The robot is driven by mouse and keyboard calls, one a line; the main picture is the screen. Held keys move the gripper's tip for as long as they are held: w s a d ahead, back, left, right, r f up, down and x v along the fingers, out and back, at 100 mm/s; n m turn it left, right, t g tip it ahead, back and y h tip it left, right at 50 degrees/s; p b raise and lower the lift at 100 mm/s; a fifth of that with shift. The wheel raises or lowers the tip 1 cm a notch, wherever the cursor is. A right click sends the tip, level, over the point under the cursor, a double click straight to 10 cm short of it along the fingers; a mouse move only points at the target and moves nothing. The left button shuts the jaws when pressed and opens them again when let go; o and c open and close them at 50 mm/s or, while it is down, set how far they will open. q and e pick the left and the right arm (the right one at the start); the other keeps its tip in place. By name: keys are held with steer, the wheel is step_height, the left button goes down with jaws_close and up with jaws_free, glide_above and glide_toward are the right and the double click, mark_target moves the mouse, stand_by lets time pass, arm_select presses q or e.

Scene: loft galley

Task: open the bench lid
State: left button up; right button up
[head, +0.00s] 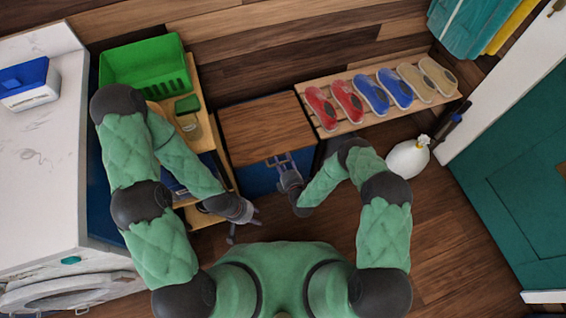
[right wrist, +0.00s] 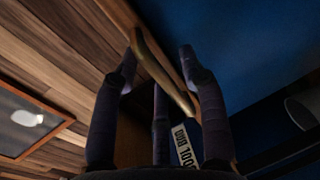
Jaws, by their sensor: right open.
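The bench has a brown wooden lid (head: 265,125) that lies flat and a blue front (head: 258,181). My right gripper (head: 280,162) is at the lid's front edge, over the blue front. In the right wrist view a brass-coloured bar handle (right wrist: 158,68) runs between the open fingers of my right gripper (right wrist: 160,62). I cannot tell whether the fingers touch it. My left gripper (head: 247,228) is lower, in front of the bench and apart from it, with its fingers spread and empty.
A slatted shoe rack (head: 343,122) with several shoes stands right of the bench. A shelf with a green bin (head: 147,66) stands left, beside a white counter (head: 35,155). A white bottle (head: 408,160) is on the floor at right. A white label (right wrist: 188,148) shows in the wrist view.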

steer(key=shift+w, duration=0.1)
jaws_close()
steer(key=shift+r, duration=0.1)
